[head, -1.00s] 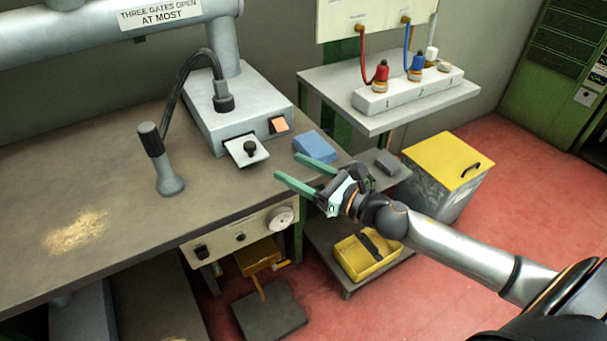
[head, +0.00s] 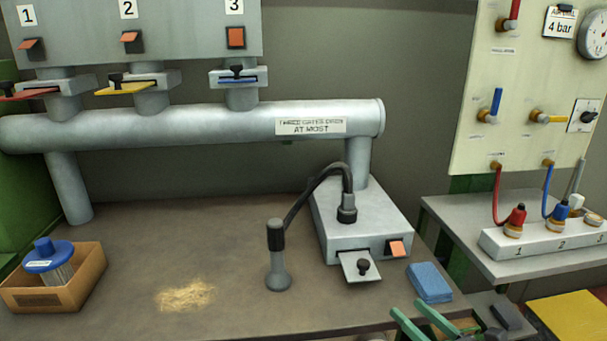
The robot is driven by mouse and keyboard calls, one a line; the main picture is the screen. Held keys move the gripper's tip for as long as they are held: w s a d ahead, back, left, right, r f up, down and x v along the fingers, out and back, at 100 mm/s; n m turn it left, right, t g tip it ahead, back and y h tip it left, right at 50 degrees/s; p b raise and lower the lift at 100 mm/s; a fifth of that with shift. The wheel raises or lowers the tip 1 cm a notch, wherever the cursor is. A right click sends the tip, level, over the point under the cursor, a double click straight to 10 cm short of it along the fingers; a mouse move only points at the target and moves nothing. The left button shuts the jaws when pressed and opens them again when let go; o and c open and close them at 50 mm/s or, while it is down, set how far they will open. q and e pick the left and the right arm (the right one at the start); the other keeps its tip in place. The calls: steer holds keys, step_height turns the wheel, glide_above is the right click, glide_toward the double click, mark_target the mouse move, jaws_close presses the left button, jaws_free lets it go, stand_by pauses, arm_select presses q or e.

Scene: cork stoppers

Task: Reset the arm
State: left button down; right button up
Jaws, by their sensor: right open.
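My right gripper (head: 424,322) shows at the bottom edge of the head view, right of centre. Its two green fingers are apart with nothing between them. The rest of the right arm is cut off by the frame's edge. The fingers are by the front right corner of the workbench (head: 120,232), near a blue block (head: 430,282) on the bench, and appear apart from it. My left gripper is not in view.
A grey box (head: 372,228) with a hose and an upright nozzle (head: 278,262) stands on the bench. A cardboard box (head: 82,283) holds a blue-lidded canister (head: 50,258). Sawdust (head: 186,296) lies mid-bench. A pipe (head: 200,124) with gates runs behind. A white block (head: 545,238) with plugs sits right.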

arm_select(q)
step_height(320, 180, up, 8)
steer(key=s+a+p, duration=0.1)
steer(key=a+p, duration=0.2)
steer(key=p, duration=0.6)
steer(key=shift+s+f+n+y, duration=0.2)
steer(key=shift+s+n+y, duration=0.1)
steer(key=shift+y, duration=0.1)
arm_select(e)
steer(key=s+a+f+n+g+h, duration=0.2)
steer(key=s+f+n, duration=0.6)
steer(key=n, duration=0.9)
steer(key=s+a+f+n+g+h, duration=0.2)
steer(key=s+a+f+n+g, duration=0.3)
steer(key=n, duration=1.3)
steer(key=s+f, duration=0.3)
steer(key=s, duration=0.3)
steer(key=shift+s+a+f+n+h, duration=0.25)
steer(key=shift+a+f+n+h, duration=0.05)
steer(key=shift+a+f, duration=0.05)
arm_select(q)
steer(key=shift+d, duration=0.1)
